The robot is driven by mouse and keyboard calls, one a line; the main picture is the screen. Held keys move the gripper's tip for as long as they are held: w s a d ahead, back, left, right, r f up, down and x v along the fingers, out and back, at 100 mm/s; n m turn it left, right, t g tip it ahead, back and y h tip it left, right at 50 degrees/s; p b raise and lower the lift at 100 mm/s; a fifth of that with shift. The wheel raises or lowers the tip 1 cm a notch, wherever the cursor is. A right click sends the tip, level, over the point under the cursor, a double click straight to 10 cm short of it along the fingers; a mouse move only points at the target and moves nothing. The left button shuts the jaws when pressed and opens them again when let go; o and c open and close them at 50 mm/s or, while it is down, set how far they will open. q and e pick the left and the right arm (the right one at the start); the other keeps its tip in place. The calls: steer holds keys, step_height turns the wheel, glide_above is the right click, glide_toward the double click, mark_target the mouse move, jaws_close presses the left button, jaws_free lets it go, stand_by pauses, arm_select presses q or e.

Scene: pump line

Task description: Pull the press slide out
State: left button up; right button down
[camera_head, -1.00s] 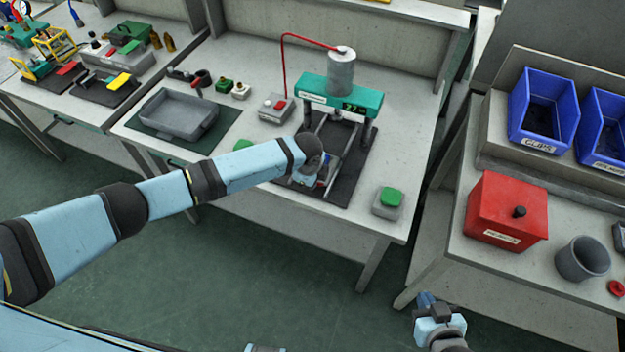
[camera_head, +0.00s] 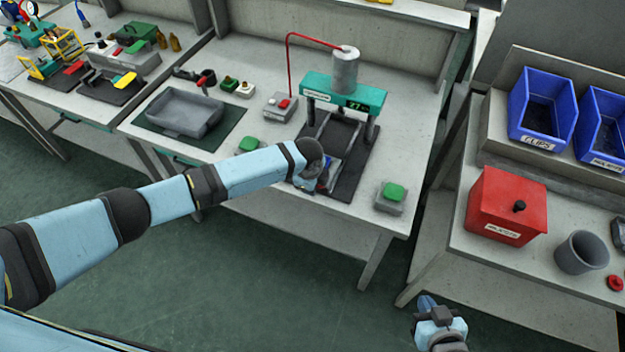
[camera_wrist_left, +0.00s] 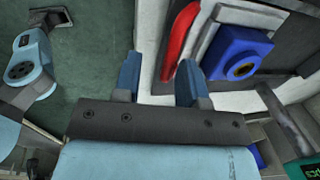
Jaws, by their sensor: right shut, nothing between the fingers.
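The teal press (camera_head: 338,93) stands on the middle bench over a dark base plate (camera_head: 347,185) with rails. The slide's light plate (camera_head: 332,170) shows at the front of the rails, partly hidden by my left wrist. In the left wrist view, the red handle (camera_wrist_left: 180,42) is at the slide's edge, beside a blue part with a yellow ring (camera_wrist_left: 238,55). My left gripper (camera_wrist_left: 158,78) is open, its fingers apart. The handle's near end shows beside the right-hand finger; I cannot tell whether they touch. My right gripper (camera_head: 427,303) is shut and empty, low over the floor.
A green button box (camera_head: 392,196) stands right of the base plate. A grey tray (camera_head: 182,112) and a switch box (camera_head: 279,108) are left of the press. A red box (camera_head: 507,206) and grey cup (camera_head: 582,253) stand on the right bench.

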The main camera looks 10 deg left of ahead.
arm_select(q)
steer(key=shift+w+r, duration=0.15)
steer(key=shift+r, duration=0.3)
step_height(320, 180, up, 13)
steer(key=s, duration=0.2)
steer(key=shift+s+a+b, duration=0.25)
steer(key=shift+s+b, duration=0.1)
steer(key=shift+b, duration=0.1)
steer(key=shift+f, duration=0.15)
steer(key=s+d+f+n+t+h, duration=0.45)
steer(key=s+f+n, duration=0.35)
steer(key=s, duration=0.3)
steer(key=s+a+f+n+t+y, duration=0.1)
steer(key=s+a+f+n+t, duration=0.1)
steer(key=s+a+n, duration=0.2)
steer(key=s+a+f+n+t, duration=0.2)
steer(key=s+a+n, duration=0.3)
steer(key=s+a, duration=0.3)
steer(key=s, duration=0.2)
steer(key=shift+s+a+y, duration=0.15)
steer(key=shift+s+y, duration=0.15)
steer(key=shift+y, duration=0.05)
